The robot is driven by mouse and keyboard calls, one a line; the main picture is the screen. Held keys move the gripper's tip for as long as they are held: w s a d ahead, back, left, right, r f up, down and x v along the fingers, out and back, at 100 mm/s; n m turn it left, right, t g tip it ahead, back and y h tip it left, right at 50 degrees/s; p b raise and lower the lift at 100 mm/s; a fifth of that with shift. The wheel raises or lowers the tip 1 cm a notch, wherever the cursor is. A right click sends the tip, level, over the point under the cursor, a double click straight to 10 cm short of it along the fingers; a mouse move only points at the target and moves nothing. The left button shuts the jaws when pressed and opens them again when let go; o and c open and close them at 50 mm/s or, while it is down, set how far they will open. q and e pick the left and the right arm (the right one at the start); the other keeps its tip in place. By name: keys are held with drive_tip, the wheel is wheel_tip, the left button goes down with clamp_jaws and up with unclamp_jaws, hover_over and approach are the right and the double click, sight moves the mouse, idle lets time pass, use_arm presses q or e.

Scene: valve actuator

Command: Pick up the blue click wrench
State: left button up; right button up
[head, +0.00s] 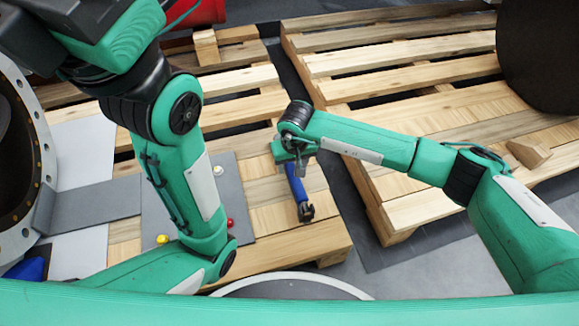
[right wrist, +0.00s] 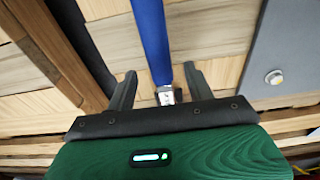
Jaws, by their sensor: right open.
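The blue click wrench (head: 296,187) lies on the left wooden pallet, near its right edge, in the head view. Its dark head (head: 306,212) points toward the bottom of that view. My right gripper (head: 302,160) is over the wrench's upper end and hides part of it. In the right wrist view the blue shaft (right wrist: 151,35) runs down between the two open fingers of my right gripper (right wrist: 157,85), with a silvery part near the palm. I cannot tell whether the fingers touch the wrench. My left arm shows in the head view, but its gripper is out of sight.
The left pallet (head: 290,240) and the right pallet (head: 400,75) are separated by a dark gap. A grey plate (head: 225,185) with a red knob (head: 230,222) and a yellow knob (head: 162,239) lies left of the wrench. A wood block (head: 528,152) sits at right. A large round flange (head: 22,150) stands far left.

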sight(292, 168)
drive_tip(key=f+b, duration=0.1)
drive_tip(key=f, duration=0.1)
drive_tip(key=f+b, duration=0.1)
drive_tip(key=shift+w+a+f+b, duration=0.15)
drive_tip(key=shift+w+f+b, duration=0.15)
drive_tip(key=shift+f, duration=0.3)
drive_tip(key=shift+w+f+b, duration=0.1)
drive_tip(key=shift+b, duration=0.2)
clamp_jaws()
